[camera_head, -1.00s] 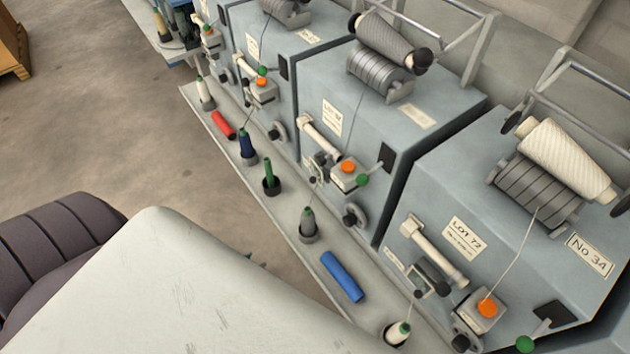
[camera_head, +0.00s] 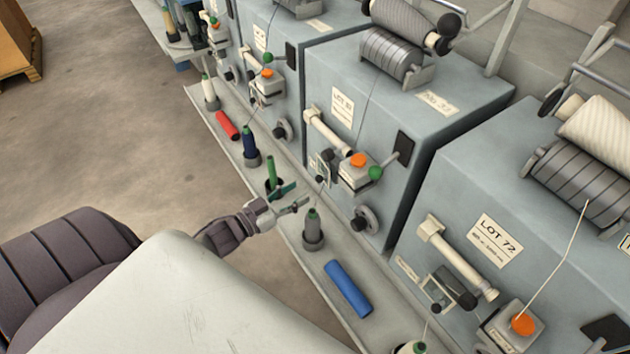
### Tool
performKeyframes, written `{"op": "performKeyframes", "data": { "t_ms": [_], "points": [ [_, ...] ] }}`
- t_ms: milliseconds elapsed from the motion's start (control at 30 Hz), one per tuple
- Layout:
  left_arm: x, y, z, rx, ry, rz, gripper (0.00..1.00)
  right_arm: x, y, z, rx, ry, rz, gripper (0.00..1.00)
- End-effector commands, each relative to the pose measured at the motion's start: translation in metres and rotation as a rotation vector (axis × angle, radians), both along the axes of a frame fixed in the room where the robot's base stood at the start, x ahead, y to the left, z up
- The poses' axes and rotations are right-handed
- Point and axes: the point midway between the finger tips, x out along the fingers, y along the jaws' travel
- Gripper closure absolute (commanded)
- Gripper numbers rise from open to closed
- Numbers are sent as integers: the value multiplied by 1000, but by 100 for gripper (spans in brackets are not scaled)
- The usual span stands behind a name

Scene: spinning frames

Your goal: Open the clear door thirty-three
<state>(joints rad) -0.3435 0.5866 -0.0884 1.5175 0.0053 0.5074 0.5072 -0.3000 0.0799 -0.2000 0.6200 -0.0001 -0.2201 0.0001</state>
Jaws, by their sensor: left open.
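The middle grey-blue spinning unit (camera_head: 400,170) has a blurred top label (camera_head: 437,103) that seems to read No 33. On its front, a small see-through panel (camera_head: 320,170) with a dark knob (camera_head: 325,155) sits left of the orange button (camera_head: 358,160); its edges are too small to tell clearly. My left gripper (camera_head: 293,197) is open and empty, over the ledge in front of this unit, left of and below the panel and apart from it. It is close to the green bobbin (camera_head: 271,172) and partly overlaps its base in view. My right gripper is out of view.
A handwheel (camera_head: 365,220) and white tube (camera_head: 327,132) stick out of the unit. The LOT 72 unit (camera_head: 480,200) stands to the right.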

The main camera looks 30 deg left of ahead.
Motion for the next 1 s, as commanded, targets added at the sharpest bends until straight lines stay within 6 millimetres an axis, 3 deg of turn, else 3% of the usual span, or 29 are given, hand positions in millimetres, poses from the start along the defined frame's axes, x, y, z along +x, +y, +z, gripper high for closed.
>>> {"op": "performKeyframes", "data": {
  "t_ms": [100,300,767,1000],
  "points": [
    [25,-8,1,-1,-3,1,54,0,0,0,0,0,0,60],
    [53,-17,0,1,-1,1,54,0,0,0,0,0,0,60],
    [64,-20,-1,1,3,1,54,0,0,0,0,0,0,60],
    [64,-20,-1,1,3,1,94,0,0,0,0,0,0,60]
  ]
}}
